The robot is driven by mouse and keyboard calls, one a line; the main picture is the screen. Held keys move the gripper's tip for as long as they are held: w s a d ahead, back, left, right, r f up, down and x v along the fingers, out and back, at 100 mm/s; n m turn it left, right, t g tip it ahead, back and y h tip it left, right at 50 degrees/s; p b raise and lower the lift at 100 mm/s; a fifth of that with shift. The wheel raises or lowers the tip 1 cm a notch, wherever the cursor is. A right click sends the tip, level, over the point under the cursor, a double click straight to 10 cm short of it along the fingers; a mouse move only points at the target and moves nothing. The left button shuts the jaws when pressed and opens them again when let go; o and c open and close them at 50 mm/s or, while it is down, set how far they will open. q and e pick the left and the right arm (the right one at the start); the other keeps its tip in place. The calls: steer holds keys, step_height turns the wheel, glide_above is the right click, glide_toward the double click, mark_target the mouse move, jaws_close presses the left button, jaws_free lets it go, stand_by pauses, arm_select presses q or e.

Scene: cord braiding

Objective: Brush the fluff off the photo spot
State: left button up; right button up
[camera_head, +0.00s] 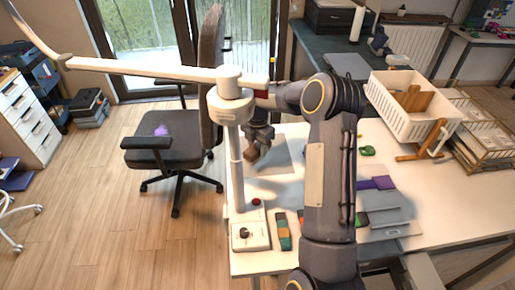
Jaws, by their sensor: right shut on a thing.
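My right gripper (256,143) hangs over the left part of the white table, behind the white stand's post. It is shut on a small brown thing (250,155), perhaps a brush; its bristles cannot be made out. A flat grey patch (281,161) lies on the table beside and below the gripper and may be the photo spot. My own arm and the stand hide part of this area. I cannot make out any fluff on it. My left gripper is not in view.
A white stand (239,180) with a long boom rises close to my right gripper. A white basket (410,105) holds wooden pieces at the back right. Colored blocks (283,231) and a purple item (377,183) lie on the table (400,175). An office chair (172,147) stands left.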

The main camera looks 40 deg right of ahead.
steer(key=shift+r, duration=0.35)
steer(key=shift+r, duration=0.1)
steer(key=shift+r+p, duration=1.25)
steer(key=shift+r, duration=0.25)
steer(key=shift+f, duration=0.1)
